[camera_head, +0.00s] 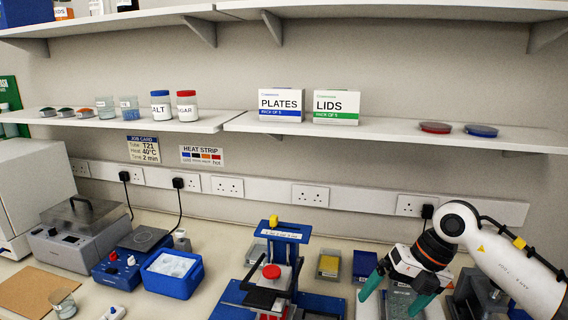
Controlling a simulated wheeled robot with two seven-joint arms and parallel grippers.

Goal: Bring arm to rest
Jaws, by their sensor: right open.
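My right arm (510,270) comes in from the right edge and bends down at a white and orange wrist. My right gripper (388,305) points down with its two teal fingers spread apart and nothing seen between them. It hangs over or in front of a grey device (400,300) at the lower right of the bench; I cannot tell whether it touches it. My left arm and gripper are not in view.
Left of the gripper stands a blue frame (286,232) with a red knob (271,271). Further left are a blue ice tub (172,275), a hotplate (143,239) and a lidded bath (80,240). A shelf (400,132) with boxes and jars runs above the bench.

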